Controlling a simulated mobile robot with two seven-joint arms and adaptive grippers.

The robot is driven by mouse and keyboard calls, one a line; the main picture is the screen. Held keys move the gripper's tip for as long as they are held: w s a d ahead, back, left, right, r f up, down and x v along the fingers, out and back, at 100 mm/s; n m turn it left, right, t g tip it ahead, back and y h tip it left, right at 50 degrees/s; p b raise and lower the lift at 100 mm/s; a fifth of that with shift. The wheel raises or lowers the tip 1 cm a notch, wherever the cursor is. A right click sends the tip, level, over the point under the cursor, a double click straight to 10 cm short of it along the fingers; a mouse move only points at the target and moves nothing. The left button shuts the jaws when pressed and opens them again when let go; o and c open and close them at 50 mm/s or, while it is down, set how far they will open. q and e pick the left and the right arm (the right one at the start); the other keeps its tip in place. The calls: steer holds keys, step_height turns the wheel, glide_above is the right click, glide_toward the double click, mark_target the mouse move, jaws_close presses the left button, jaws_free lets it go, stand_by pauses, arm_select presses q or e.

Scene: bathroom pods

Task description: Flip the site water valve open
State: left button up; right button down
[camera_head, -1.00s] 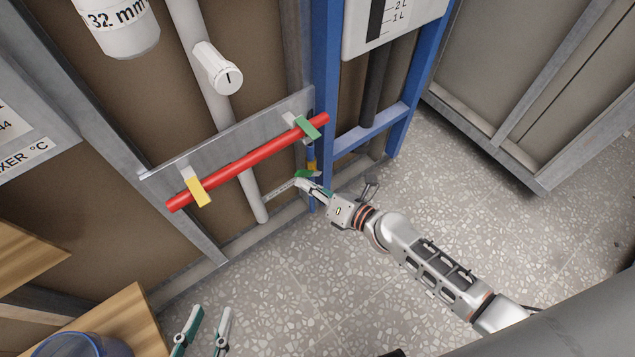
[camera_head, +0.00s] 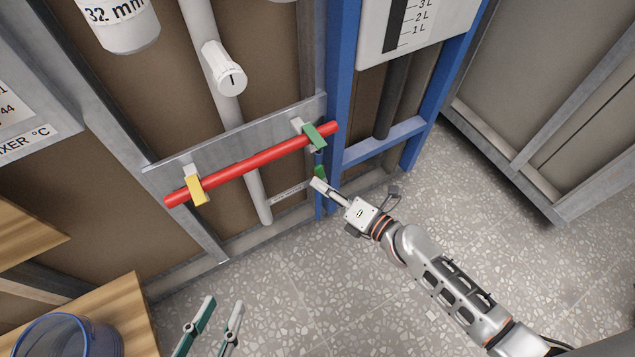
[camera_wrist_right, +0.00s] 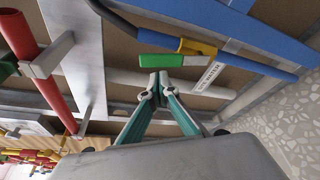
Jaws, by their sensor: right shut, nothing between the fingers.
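The site water valve has a green lever handle (camera_wrist_right: 166,65) and a yellow body (camera_wrist_right: 196,47) on a blue pipe (camera_wrist_right: 255,64). In the right wrist view the handle lies beside the pipe, roughly along it. In the head view the handle (camera_head: 320,173) is a small steep green patch just above my right gripper's tips. My right gripper (camera_head: 318,184) is shut and empty. Its fingertips (camera_wrist_right: 158,78) are close by the handle; I cannot tell whether they touch it. My left gripper (camera_head: 224,304) is open and empty at the bottom of the head view, far from the valve.
A blue frame post (camera_head: 338,100) stands close right. A wooden surface with a blue tub (camera_head: 68,338) is at lower left. The speckled floor (camera_head: 300,280) is clear.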

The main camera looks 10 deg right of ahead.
steer(key=v, duration=1)
steer(key=shift+s+d+r, duration=0.15)
steer(key=shift+s+d, duration=0.1)
steer(key=shift+s, duration=0.05)
